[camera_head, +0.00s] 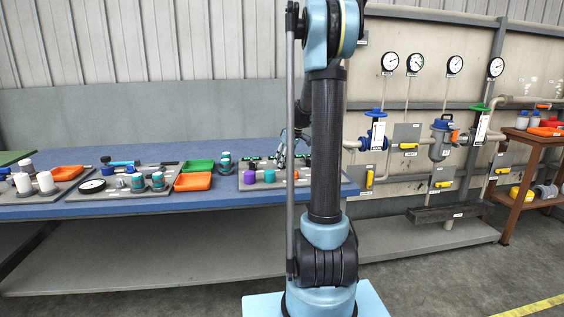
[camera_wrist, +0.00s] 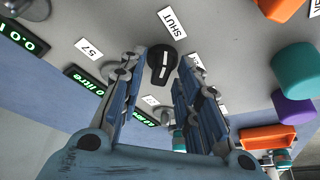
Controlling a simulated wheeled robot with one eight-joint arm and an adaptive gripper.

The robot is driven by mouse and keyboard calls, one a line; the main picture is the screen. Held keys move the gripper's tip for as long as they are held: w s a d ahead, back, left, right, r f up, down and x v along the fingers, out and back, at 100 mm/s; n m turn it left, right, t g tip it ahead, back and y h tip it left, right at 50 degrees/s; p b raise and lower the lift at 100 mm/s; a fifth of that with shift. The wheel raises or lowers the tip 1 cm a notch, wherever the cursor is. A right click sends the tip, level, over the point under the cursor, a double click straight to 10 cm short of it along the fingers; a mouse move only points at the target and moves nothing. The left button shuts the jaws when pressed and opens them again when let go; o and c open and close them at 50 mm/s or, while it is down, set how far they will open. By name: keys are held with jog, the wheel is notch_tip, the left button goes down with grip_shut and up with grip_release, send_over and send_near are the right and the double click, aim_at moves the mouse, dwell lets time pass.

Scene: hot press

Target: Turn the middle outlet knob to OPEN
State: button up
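A black knob (camera_wrist: 163,60) with a white line sits on a grey panel (camera_wrist: 225,30) in the wrist view. A white SHUT label (camera_wrist: 171,21) lies just above it. My gripper (camera_wrist: 162,70) is open, its blue-grey fingers coming up on the left and right of the knob. I cannot tell whether they touch it. No OPEN label is readable; part of the panel is hidden behind the fingers. In the head view my gripper (camera_head: 284,148) is low over the panel (camera_head: 262,185) on the blue bench, partly behind my arm.
Green-lit displays (camera_wrist: 83,77) line the panel's left side in the wrist view. Teal (camera_wrist: 297,70) and purple (camera_wrist: 293,107) cylinders and an orange tray (camera_wrist: 268,138) are to the right. In the head view, green (camera_head: 199,166) and orange (camera_head: 193,182) trays stand left of the panel.

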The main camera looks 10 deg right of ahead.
grip_shut()
jog(key=shift+m, duration=0.3)
jog(key=m, duration=0.1)
jog(key=m+t+h, duration=0.1)
jog(key=m, duration=0.1)
jog(key=shift+s+a+m, duration=0.1)
jog(key=shift+a+m, duration=0.05)
jog(key=shift+m, duration=0.15)
jog(key=m+h, duration=0.2)
jog(key=m, duration=0.2)
jog(key=shift+a+m, duration=0.1)
jog(key=shift+m, duration=0.2)
jog(key=m+h, duration=0.1)
jog(key=m, duration=0.3)
jog(key=shift+a+h, duration=0.1)
jog(key=shift+h, duration=0.3)
jog(key=m, duration=0.2)
jog(key=m+h, duration=0.1)
jog(key=m, duration=0.2)
jog(key=shift+a+g+h, duration=0.1)
jog(key=shift+g+h, duration=0.2)
jog(key=shift+g, duration=0.1)
